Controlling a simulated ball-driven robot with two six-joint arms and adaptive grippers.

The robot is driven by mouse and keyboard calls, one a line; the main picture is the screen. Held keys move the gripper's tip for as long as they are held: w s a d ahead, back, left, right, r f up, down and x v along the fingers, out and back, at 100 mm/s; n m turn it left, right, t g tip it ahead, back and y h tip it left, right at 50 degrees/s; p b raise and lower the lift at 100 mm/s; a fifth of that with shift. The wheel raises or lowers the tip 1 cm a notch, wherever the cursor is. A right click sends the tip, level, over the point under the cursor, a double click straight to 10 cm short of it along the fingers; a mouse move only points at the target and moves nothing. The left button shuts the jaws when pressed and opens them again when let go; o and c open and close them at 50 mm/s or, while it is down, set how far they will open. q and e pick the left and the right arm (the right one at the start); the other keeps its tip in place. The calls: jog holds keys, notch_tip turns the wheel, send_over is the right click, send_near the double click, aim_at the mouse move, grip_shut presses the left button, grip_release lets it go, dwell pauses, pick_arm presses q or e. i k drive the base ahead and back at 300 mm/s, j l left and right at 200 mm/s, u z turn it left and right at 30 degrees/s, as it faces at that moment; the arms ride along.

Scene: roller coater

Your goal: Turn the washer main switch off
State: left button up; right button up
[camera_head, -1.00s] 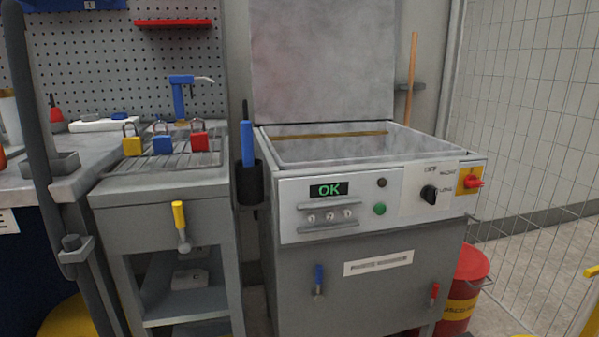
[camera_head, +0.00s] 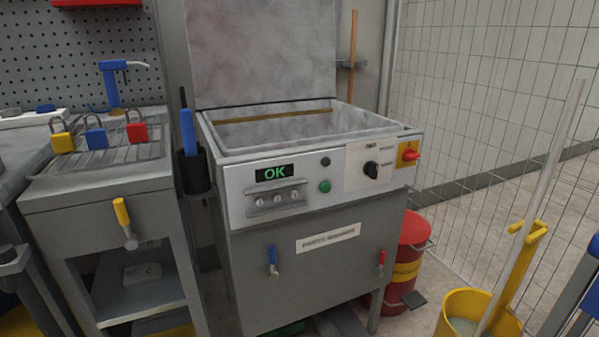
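The washer (camera_head: 310,240) is a grey cabinet with an open basin and a raised lid. Its main switch (camera_head: 409,154) is a red handle on a yellow plate at the right end of the front panel. The red handle points sideways to the right. A black selector knob (camera_head: 371,169) sits left of it. The display (camera_head: 274,173) reads a green "OK". Neither of my grippers shows in the head view, so whether they are open or shut is hidden.
A red bin (camera_head: 411,262) stands right of the washer. A yellow mop bucket (camera_head: 470,318) is at the lower right, before a mesh fence (camera_head: 490,110). A sink bench (camera_head: 100,184) with padlocks stands at left. Some floor shows between the bin and bucket.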

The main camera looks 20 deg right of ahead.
aim_at(409, 155)
jog(key=z, duration=1.25)
